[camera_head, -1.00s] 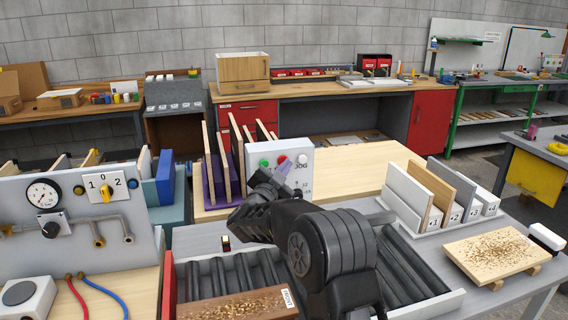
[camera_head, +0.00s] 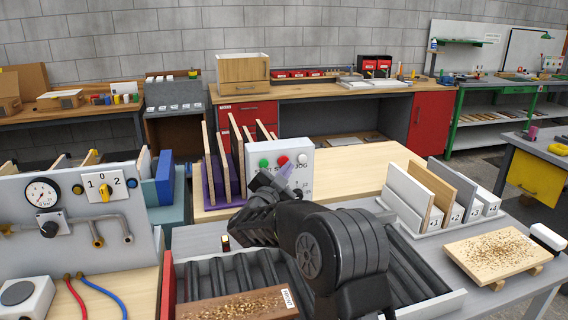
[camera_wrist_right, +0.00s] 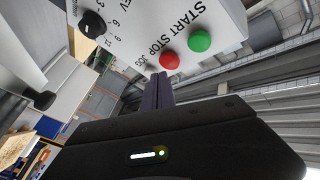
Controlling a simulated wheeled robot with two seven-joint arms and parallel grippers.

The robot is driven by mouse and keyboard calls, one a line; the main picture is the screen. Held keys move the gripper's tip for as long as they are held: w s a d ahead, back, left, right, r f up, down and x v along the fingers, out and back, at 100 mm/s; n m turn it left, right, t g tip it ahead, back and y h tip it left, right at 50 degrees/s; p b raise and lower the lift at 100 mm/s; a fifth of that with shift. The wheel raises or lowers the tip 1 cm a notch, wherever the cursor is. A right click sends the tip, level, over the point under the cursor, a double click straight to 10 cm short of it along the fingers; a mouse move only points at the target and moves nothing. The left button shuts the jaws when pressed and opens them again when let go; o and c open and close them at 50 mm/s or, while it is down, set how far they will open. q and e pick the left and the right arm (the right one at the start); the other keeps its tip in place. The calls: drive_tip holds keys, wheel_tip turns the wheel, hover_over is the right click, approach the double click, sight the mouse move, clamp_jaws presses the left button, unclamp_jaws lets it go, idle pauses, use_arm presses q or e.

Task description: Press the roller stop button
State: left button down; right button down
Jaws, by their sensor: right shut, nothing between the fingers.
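A light grey control box (camera_head: 325,165) stands behind the roller track and carries a green button (camera_head: 264,163), a red button (camera_head: 282,161) and a white button (camera_head: 302,160). In the right wrist view the green button (camera_wrist_right: 199,41) is beside the START label and the red button (camera_wrist_right: 169,60) is beside STOP. My right gripper (camera_head: 280,178) is shut and empty, its purple fingers in front of the box just below the red button. In the right wrist view the fingertips (camera_wrist_right: 160,78) end close to the red button; contact cannot be told. My left gripper is out of view.
The roller track (camera_head: 205,280) carries a brown board (camera_head: 235,306) at the front. Upright boards in a purple rack (camera_head: 215,180) stand left of the box. A grey rack (camera_head: 405,200) of boards and a speckled board (camera_head: 495,254) are to the right.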

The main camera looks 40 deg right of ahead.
drive_tip(key=shift+s+a+b, duration=0.25)
drive_tip(key=shift+s+a, duration=0.05)
drive_tip(key=shift+s, duration=0.5)
drive_tip(key=shift+s+a+b, duration=0.2)
drive_tip(key=shift+s+a, duration=0.05)
drive_tip(key=shift+s, duration=0.55)
drive_tip(key=shift+s+a+b, duration=0.25)
drive_tip(key=shift+s+a, duration=0.05)
drive_tip(key=shift+s, duration=0.5)
